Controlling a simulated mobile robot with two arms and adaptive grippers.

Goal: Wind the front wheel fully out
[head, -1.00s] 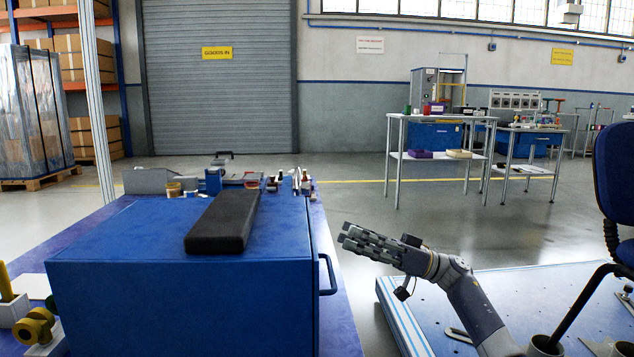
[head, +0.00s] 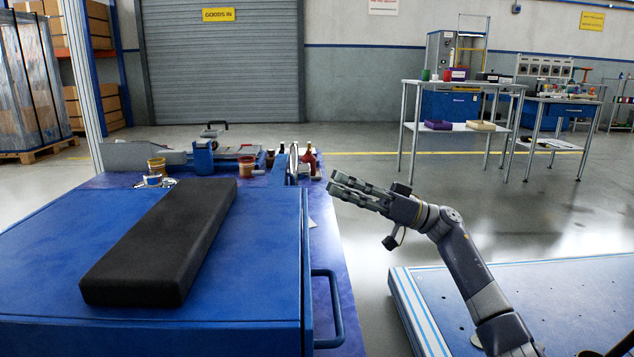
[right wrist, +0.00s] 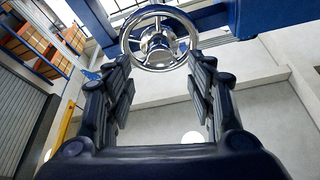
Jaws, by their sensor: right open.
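A chrome handwheel (right wrist: 157,44) with a round rim and a bright hub shows in the right wrist view, on a blue bar. It lies straight ahead, between and beyond the fingertips. In the head view, a thin silver upright shape (head: 293,162) at the far end of the bench may be this wheel seen edge-on. My right gripper (head: 336,183) is open and empty, to the right of that shape and pointing toward it. From these views I cannot tell whether the fingers touch the rim. My left gripper is out of view.
A blue cabinet (head: 262,250) with a black pad (head: 165,240) on top and a side handle (head: 335,310) stands close in front. Jars and small tools crowd the bench behind it. A low blue platform (head: 560,290) lies at right. Open floor lies beyond.

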